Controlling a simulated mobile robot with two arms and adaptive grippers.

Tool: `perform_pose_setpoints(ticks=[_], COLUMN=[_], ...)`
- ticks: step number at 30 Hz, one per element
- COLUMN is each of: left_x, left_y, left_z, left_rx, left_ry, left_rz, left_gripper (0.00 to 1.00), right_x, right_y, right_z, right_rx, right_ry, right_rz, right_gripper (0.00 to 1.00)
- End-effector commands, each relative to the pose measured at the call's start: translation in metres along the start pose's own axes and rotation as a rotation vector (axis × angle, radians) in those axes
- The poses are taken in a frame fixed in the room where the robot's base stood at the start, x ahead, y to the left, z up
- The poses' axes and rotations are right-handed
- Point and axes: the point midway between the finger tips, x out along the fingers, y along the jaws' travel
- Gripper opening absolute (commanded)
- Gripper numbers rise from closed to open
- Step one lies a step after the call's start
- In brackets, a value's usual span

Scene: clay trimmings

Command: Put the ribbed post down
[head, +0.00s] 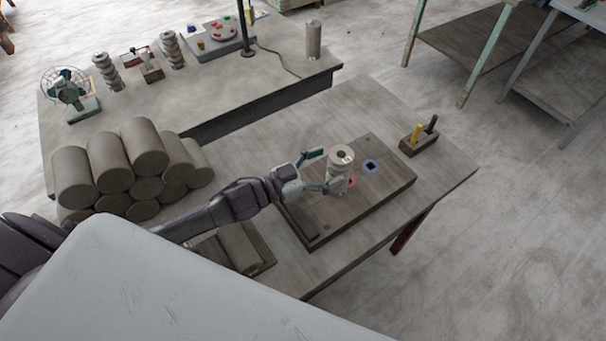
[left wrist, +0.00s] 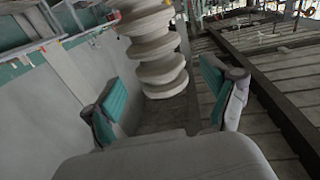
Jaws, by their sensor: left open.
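The ribbed post (head: 341,160) is pale grey with a hole in its top and stands upright on or just over the dark wooden board (head: 388,191), beside a red mark (head: 351,182). It also shows in the left wrist view as stacked ribs (left wrist: 158,55). My left gripper (head: 329,171) is open, with its teal-padded fingers (left wrist: 166,98) apart on either side of the post's near side. The post's foot is partly hidden by a finger, so contact with the board is hard to tell. My right gripper is not in view.
A blue ring mark (head: 370,166) lies right of the post. A small block with yellow and black handles (head: 418,147) stands at the table's right. Rolls (head: 122,165) are piled at left. More ribbed posts (head: 105,73) and a fan (head: 69,89) stand on the rear table.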

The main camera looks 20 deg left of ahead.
Motion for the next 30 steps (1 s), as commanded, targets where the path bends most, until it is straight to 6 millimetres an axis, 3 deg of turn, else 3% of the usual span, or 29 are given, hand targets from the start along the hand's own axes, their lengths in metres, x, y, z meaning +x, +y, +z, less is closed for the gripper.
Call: perform_pose_setpoints(ticks=[6, 12, 30], left_x=[-0.050, -0.077, -0.084], left_y=[0.000, 0.000, 0.000], left_z=[0.004, 0.002, 0.000], left_rx=[-0.001, -0.001, 0.000], left_ry=[-0.005, -0.002, 0.001], left_rz=[0.000, -0.001, 0.000], left_gripper=[0.86, 0.86, 0.86], right_x=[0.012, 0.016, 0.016], right_y=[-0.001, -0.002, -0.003], right_z=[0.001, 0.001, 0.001], right_rx=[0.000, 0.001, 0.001], right_ry=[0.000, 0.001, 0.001], right_rz=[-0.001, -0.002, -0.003], right_gripper=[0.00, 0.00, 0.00])
